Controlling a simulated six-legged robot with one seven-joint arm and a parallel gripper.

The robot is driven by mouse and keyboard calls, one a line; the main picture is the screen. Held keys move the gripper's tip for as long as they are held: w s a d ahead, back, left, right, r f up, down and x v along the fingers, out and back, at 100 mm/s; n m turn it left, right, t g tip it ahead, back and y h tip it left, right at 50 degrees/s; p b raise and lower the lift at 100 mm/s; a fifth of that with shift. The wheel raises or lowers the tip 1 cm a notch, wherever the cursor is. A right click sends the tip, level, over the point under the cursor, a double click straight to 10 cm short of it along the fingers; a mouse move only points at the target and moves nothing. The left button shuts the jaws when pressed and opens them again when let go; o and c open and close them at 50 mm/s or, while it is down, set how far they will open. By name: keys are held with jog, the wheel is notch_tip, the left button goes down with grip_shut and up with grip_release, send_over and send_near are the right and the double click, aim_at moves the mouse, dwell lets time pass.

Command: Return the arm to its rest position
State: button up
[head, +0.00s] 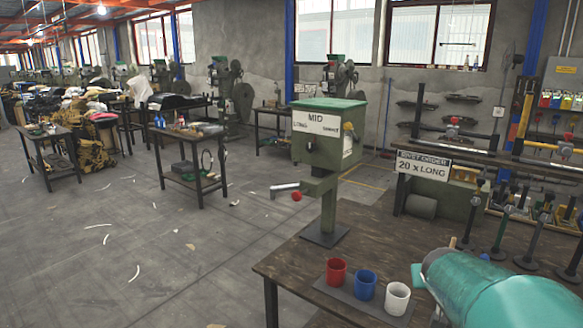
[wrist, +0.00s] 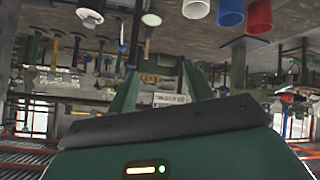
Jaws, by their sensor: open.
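My gripper (wrist: 158,85) shows in the wrist view as two green fingers spread apart, with nothing between them. That view is upside down. In the head view a teal part of my arm (head: 500,290) fills the lower right corner, over the right end of the wooden workbench (head: 385,235). The fingers cannot be made out there. A red cup (head: 336,271), a blue cup (head: 366,284) and a white cup (head: 397,297) stand upright on a dark mat on the bench. The cups also show at the top of the wrist view, apart from the fingers.
A green dispenser marked MID (head: 328,130) stands on a post at the bench's far left corner, its red-knobbed lever (head: 295,195) sticking out. A sign reading 20 x LONG (head: 424,168) stands behind the bench. Several dark upright tools (head: 500,232) stand right. Floor (head: 150,250) at left is mostly open.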

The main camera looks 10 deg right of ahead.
jog(key=s+a+n+y, duration=0.1)
jog(key=s+a+y, duration=0.1)
jog(key=s+a, duration=0.3)
jog(key=s+a+n+g+y, duration=0.1)
jog(key=s+a, duration=0.3)
jog(key=a, duration=0.9)
jog(key=s+a+n+y, duration=0.2)
jog(key=s+a, duration=0.3)
jog(key=a, duration=0.5)
jog(key=shift+s+r+g+y, duration=0.3)
jog(key=shift+g+y, duration=0.1)
jog(key=shift+y, duration=0.5)
jog(key=c, duration=0.3)
jog(key=shift+w+a, duration=0.1)
